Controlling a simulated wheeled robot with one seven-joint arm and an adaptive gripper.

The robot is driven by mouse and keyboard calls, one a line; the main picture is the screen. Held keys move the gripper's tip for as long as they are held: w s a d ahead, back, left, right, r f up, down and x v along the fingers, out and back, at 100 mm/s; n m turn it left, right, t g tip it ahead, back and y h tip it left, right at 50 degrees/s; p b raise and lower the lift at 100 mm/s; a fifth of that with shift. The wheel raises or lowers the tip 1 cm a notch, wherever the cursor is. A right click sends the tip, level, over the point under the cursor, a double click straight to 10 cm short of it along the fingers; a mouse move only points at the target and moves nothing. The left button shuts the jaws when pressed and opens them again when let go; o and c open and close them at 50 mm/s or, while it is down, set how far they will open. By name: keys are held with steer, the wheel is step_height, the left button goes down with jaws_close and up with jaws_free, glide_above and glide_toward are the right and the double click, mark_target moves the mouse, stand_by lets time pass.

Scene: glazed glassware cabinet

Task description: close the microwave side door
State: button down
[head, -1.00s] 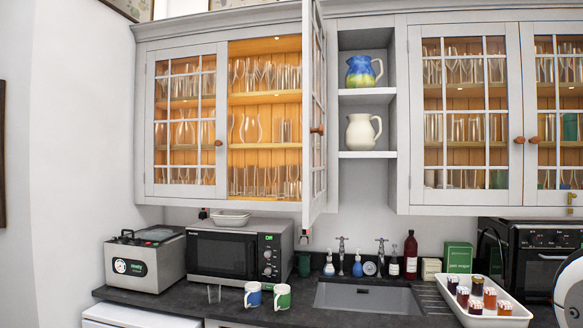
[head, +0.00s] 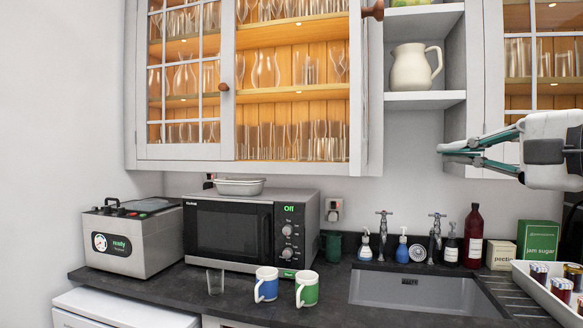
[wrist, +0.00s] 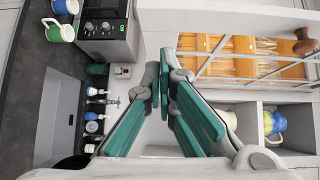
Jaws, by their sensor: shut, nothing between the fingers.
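The microwave-side door (head: 375,90) is the right-hand door of the glazed cabinet above the microwave. It stands open, swung out and seen almost edge-on in the head view, with its brown knob (head: 372,10) at the top. Its glazed panes (wrist: 245,66) and knob (wrist: 305,42) show in the wrist view. The microwave (head: 245,232) is on the counter below. My gripper (head: 443,150) is shut and empty, to the right of the door and in front of the open shelves' lower end. In the wrist view its fingers (wrist: 160,85) meet near the middle, apart from the knob.
The left cabinet door (head: 180,85) is shut. Glasses stand on the exposed shelves. A cream jug (head: 412,68) stands on the open shelves. Two mugs, a sink (head: 415,290), bottles and a tray of jars (head: 530,285) are below my arm.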

steer(key=a+p+x, duration=0.1)
steer(key=x, duration=1.2)
steer(key=shift+s+a+r+t, duration=0.25)
steer(key=shift+s+r+t, duration=0.05)
steer(key=shift+r, duration=0.3)
